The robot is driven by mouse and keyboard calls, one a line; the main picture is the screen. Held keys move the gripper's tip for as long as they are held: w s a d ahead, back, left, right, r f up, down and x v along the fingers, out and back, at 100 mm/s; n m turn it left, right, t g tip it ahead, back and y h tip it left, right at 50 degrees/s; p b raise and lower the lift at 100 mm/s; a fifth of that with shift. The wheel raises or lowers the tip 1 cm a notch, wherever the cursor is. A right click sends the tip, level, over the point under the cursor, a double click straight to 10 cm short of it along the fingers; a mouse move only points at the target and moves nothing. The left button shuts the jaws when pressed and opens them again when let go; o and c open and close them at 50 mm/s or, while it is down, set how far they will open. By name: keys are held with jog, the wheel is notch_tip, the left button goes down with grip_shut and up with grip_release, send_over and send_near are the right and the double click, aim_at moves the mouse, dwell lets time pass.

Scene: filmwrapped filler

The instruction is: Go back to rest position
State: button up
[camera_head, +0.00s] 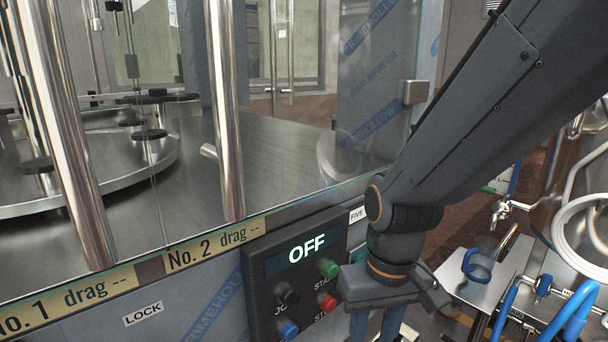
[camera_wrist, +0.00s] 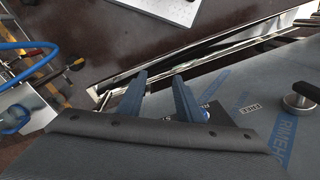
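My gripper (camera_head: 375,327) is at the lower centre of the head view, just right of the control panel (camera_head: 266,318). Its blue fingers point down, and the frame's bottom edge cuts them off. The wrist view shows both fingers of my gripper (camera_wrist: 160,82) apart, with nothing between them. The panel's display (camera_head: 307,249) reads OFF. Green, red, black and blue buttons show below it. The wrist view shows only part of the panel, behind the fingers.
A glass-fronted machine with upright metal handles (camera_head: 226,110) fills the left and centre. A round metal turntable (camera_head: 90,185) is behind the glass. At right, a metal table (camera_head: 462,290) bears a clear cup with a blue handle (camera_head: 480,266), near a tap (camera_head: 500,212) and blue hoses.

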jog(key=s+d+r+m+p, duration=0.2)
jog(key=d+r+p, duration=0.6)
jog(key=p, duration=0.3)
jog(key=shift+d+r+h, duration=0.15)
jog(key=shift+r+h, duration=0.15)
jog(key=shift+r, duration=0.45)
